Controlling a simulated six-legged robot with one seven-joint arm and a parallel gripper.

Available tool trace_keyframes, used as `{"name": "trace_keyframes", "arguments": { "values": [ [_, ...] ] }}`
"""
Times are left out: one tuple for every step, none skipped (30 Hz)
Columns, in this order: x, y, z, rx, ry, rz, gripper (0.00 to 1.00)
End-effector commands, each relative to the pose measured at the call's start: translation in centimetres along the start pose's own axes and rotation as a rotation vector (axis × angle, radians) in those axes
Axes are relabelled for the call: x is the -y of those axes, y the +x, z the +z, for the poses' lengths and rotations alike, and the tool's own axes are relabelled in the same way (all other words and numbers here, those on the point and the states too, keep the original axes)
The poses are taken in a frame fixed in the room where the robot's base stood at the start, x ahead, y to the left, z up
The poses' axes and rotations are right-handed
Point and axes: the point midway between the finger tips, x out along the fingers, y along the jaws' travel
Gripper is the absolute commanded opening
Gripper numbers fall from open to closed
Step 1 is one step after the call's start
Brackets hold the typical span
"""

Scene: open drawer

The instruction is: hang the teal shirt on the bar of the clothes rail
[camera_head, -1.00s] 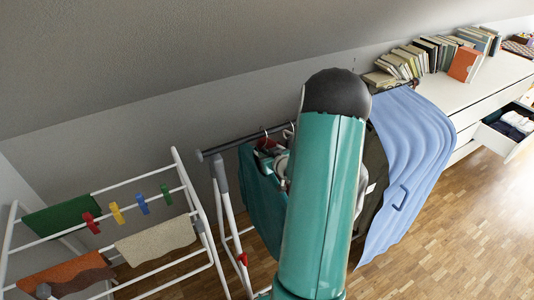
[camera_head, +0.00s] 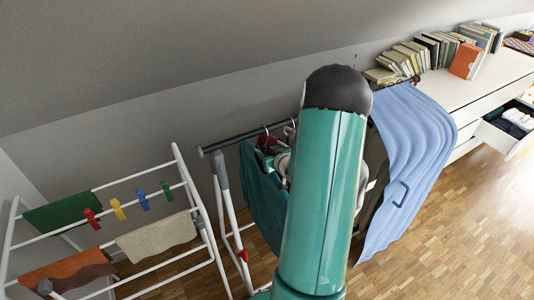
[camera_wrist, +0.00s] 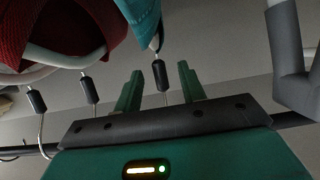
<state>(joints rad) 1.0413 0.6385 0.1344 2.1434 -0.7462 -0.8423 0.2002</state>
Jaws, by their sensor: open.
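The teal shirt (camera_head: 262,200) hangs near the left end of the clothes rail's bar (camera_head: 228,142) in the head view, partly behind my arm. In the wrist view the shirt (camera_wrist: 140,14) is at the top. The dark sleeve of its hanger hook (camera_wrist: 161,76) stands between the two green fingers of my gripper (camera_wrist: 160,85). The fingers are apart, with gaps on both sides of the sleeve. The bar (camera_wrist: 292,120) shows on both sides of my gripper; where this hook meets it is hidden.
A red garment (camera_wrist: 55,30) and other hanger hooks are beside the shirt. A light blue cloth (camera_head: 415,150) covers the rail's right part. A drying rack (camera_head: 185,180) stands left. A dresser (camera_head: 480,100) with books and an open drawer is at right.

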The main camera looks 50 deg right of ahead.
Motion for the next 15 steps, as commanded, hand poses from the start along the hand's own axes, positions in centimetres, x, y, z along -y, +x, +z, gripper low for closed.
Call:
{"name": "trace_keyframes", "arguments": {
  "values": [
    [-0.1, -0.7, 0.0, 0.000, 0.000, 0.001, 0.40],
    [0.0, -1.1, 0.0, 0.000, 0.000, 0.001, 0.40],
    [0.0, -1.8, -0.1, -0.001, -0.001, 0.002, 0.40],
    [0.0, -2.3, -0.1, 0.000, 0.000, 0.002, 0.40],
    [-0.1, -2.9, -0.1, 0.000, -0.001, 0.003, 0.40],
    [-0.1, -3.8, -0.1, 0.000, -0.001, 0.003, 0.40],
    [-0.1, -4.5, -0.1, -0.001, 0.000, 0.004, 0.40],
    [-0.1, -5.2, -0.1, -0.001, 0.001, 0.004, 0.40],
    [-0.1, -6.1, -0.1, -0.001, 0.000, 0.003, 0.40],
    [-0.1, -6.8, -0.1, -0.001, -0.001, 0.003, 0.40],
    [-0.1, -7.5, -0.1, -0.001, 0.000, 0.003, 0.40],
    [-0.1, -8.4, -0.1, -0.002, -0.001, 0.004, 0.40],
    [-0.1, -9.0, -0.1, -0.001, 0.000, 0.004, 0.40],
    [-0.1, -9.6, -0.1, -0.001, 0.000, 0.004, 0.40],
    [0.0, -10.4, -0.1, -0.001, 0.000, 0.003, 0.40]
  ]
}}
